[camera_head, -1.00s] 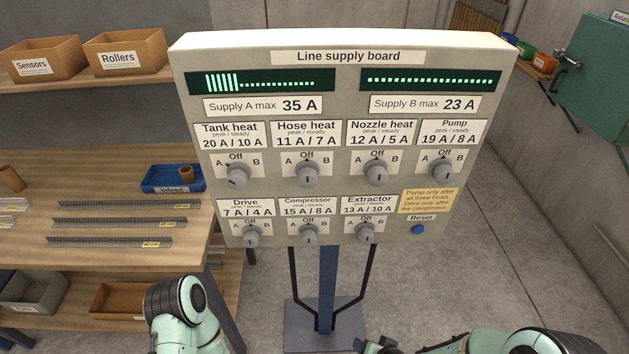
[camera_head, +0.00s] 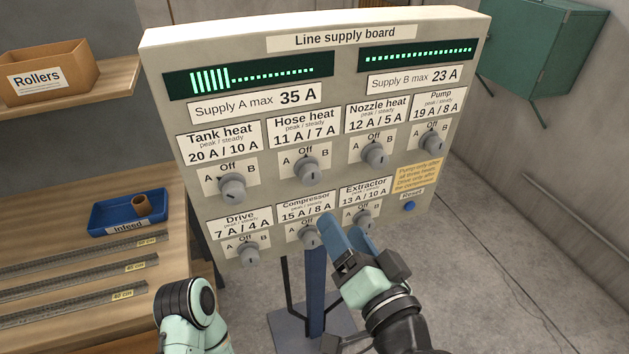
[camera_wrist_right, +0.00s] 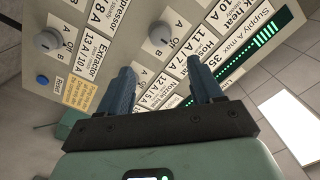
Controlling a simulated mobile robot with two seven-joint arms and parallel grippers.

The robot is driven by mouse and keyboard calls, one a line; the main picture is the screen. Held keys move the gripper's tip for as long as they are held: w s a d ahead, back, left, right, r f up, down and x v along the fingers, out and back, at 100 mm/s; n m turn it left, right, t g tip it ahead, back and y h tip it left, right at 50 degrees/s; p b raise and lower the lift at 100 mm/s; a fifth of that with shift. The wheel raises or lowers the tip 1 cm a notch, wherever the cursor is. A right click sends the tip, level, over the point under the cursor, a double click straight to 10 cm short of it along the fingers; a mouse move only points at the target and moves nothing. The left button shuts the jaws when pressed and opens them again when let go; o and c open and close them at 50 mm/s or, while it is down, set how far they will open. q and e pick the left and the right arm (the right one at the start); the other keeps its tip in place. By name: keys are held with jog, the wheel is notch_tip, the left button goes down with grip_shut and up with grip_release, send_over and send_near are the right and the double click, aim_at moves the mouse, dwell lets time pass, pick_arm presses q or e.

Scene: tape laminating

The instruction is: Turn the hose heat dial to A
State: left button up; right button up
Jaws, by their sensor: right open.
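The hose heat dial (camera_head: 307,169) is a grey round knob under the "Hose heat 11 A / 7 A" label, with A left, Off above and B right. Its exact pointer direction is too small to tell. It also shows in the right wrist view (camera_wrist_right: 160,35), beyond the space between the fingers. My right gripper (camera_head: 343,231) is open and empty, its blue fingers in front of the board's lower row, below and right of the hose heat dial, partly covering the compressor and extractor area. Part of my left arm shows at lower left; its gripper is out of view.
Neighbouring knobs are tank heat (camera_head: 233,188), nozzle heat (camera_head: 375,154), compressor (camera_head: 311,235) and extractor (camera_head: 362,219). The blue reset button (camera_head: 409,206) is at lower right. Supply A's display (camera_head: 250,75) shows several tall bars. A shelf bench (camera_head: 165,205) stands left.

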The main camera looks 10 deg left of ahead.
aim_at(314, 179)
jog(key=b+x, duration=0.1)
jog(key=x, duration=1.2)
jog(key=shift+w+b, duration=0.15)
jog(key=shift+b, duration=0.25)
jog(key=c, duration=1.1)
